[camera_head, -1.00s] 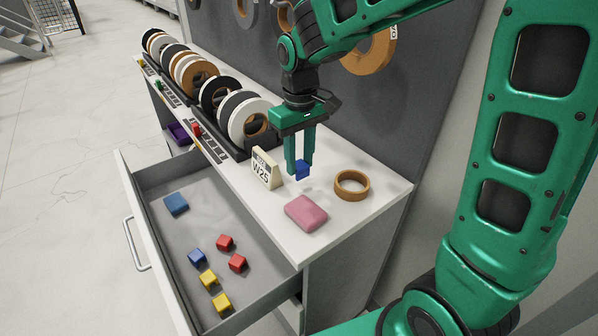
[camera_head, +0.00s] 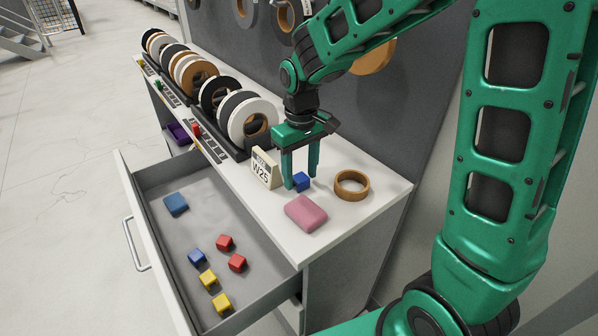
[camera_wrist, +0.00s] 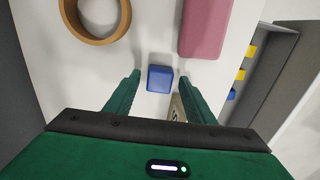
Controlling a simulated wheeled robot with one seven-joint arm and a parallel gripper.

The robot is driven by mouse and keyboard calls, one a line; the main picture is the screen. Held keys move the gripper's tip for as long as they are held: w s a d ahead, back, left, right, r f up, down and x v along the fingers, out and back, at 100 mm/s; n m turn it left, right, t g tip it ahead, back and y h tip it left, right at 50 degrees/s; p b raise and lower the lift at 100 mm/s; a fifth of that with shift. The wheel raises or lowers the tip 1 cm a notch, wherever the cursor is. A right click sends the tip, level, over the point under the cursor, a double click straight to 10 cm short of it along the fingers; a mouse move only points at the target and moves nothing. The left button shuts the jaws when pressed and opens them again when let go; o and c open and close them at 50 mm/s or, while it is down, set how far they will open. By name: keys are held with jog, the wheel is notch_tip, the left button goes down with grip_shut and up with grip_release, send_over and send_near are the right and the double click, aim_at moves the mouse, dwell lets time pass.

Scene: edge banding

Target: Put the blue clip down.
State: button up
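The blue clip (camera_head: 301,182) sits on the white cabinet top, between the W25 sign and the tan ring. It also shows in the wrist view (camera_wrist: 160,79), beyond and between my fingertips. My gripper (camera_head: 301,181) is open, with one finger on each side of the clip. In the wrist view there is a clear gap between each finger and the clip, so it is not held.
A pink block (camera_head: 306,213) lies in front of the clip, and a tan ring (camera_head: 351,184) lies to its right. The W25 sign (camera_head: 265,168) stands close on the left. An open drawer (camera_head: 199,217) holds several coloured clips and a blue block. Tape rolls stand behind.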

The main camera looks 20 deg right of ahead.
aim_at(301, 177)
jog(key=shift+r, duration=0.1)
notch_tip(301, 177, up, 12)
dwell(0.6)
